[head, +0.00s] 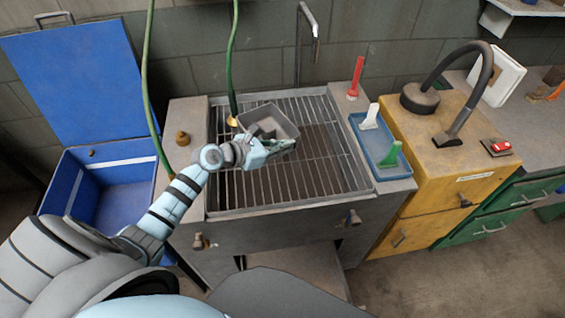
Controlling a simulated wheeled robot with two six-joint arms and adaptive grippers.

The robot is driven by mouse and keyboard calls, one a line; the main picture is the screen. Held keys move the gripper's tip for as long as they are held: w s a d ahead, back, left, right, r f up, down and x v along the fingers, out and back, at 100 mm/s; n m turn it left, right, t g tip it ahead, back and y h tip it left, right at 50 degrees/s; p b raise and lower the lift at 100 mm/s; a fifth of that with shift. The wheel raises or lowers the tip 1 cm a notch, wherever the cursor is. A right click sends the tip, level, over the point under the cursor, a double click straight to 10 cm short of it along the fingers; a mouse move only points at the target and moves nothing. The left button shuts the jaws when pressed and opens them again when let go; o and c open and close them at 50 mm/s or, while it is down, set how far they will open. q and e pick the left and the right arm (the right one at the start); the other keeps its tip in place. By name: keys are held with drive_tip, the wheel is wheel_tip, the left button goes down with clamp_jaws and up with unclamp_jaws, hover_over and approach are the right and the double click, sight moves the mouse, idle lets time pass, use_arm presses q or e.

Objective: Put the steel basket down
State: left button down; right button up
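The steel basket (262,113) is a small grey open box in the middle of the head view, over the barred grate (325,165) of the sink-like steel bench. It looks slightly tilted, and its inside looks empty. My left gripper (286,147) is at the basket's near right wall, with its fingers closed about the rim. The gripper hides part of the basket's near side. I cannot tell whether the basket's underside touches the grate. My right gripper is not in view.
A blue tray (363,141) with white and green brushes and a red-handled tool (355,77) are on the right rim. A tap (309,25) stands behind. A green hose (231,60) hangs near the basket's left. An open blue bin (110,165) is left. The right grate is clear.

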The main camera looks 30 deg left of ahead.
use_arm(q)
wheel_tip(320, 180, down, 13)
drive_tip(key=b, duration=0.5)
drive_tip(key=shift+f, duration=0.2)
drive_tip(key=shift+r, duration=0.15)
drive_tip(key=shift+f, duration=0.2)
drive_tip(key=c, duration=1.8)
unclamp_jaws()
drive_tip(key=shift+r, duration=0.1)
